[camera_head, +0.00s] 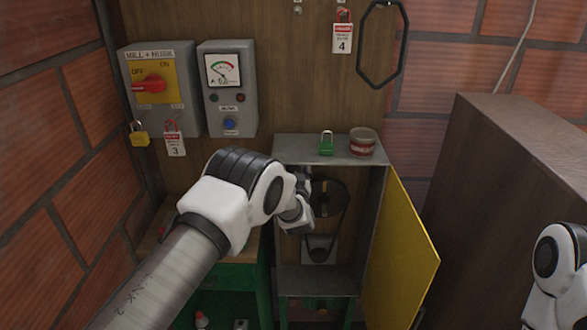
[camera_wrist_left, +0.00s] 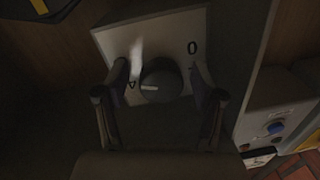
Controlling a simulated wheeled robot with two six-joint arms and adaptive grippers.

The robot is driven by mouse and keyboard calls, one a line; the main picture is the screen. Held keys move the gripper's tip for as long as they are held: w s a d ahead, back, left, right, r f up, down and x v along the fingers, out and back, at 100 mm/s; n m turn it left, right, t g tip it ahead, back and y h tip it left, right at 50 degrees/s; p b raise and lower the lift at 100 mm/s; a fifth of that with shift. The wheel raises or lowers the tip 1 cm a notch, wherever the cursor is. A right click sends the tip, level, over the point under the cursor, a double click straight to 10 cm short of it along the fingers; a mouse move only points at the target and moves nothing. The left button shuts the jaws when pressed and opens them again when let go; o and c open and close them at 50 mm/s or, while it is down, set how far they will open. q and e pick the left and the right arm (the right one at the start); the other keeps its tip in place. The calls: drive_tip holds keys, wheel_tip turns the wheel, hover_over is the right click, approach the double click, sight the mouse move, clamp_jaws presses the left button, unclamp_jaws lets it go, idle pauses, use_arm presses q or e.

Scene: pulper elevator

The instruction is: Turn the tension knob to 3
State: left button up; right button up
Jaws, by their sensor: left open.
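The tension knob (camera_wrist_left: 161,81) is dark and round with a pale pointer line toward the left in the left wrist view. It sits on a light dial plate (camera_wrist_left: 145,36) with a "0" at the upper right and a mark like a "4" at the left. My left gripper (camera_wrist_left: 160,74) is open, with one finger on each side of the knob; I cannot tell whether they touch it. In the head view my left gripper (camera_head: 303,188) reaches into the open grey cabinet (camera_head: 290,150), and the arm hides the knob. Of my right arm only a link shows at the right edge.
The yellow door (camera_head: 402,255) stands open on the right of the cabinet. A green padlock (camera_head: 326,142) and a red tin (camera_head: 362,142) stand on its top. A belt and pulley (camera_head: 328,198) are inside. A mill switch box (camera_head: 160,88) and a meter box (camera_head: 228,88) hang above left.

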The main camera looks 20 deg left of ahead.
use_arm(q)
drive_tip(key=shift+s, duration=0.1)
drive_tip(key=shift+c, duration=0.3)
drive_tip(key=shift+r, duration=0.1)
drive_tip(key=c, duration=1.1)
drive_tip(key=shift+n+b, duration=0.6)
drive_tip(key=shift+b, duration=0.3)
drive_tip(key=n+b, duration=0.7)
drive_tip(key=b, duration=0.1)
drive_tip(key=n+h+b, duration=0.1)
drive_tip(key=n+b, duration=0.6)
drive_tip(key=b, duration=0.1)
drive_tip(key=shift+f, duration=0.2)
drive_tip(key=shift+r+n+b, duration=0.3)
drive_tip(key=shift+n+b, duration=0.7)
drive_tip(key=shift+b, duration=0.3)
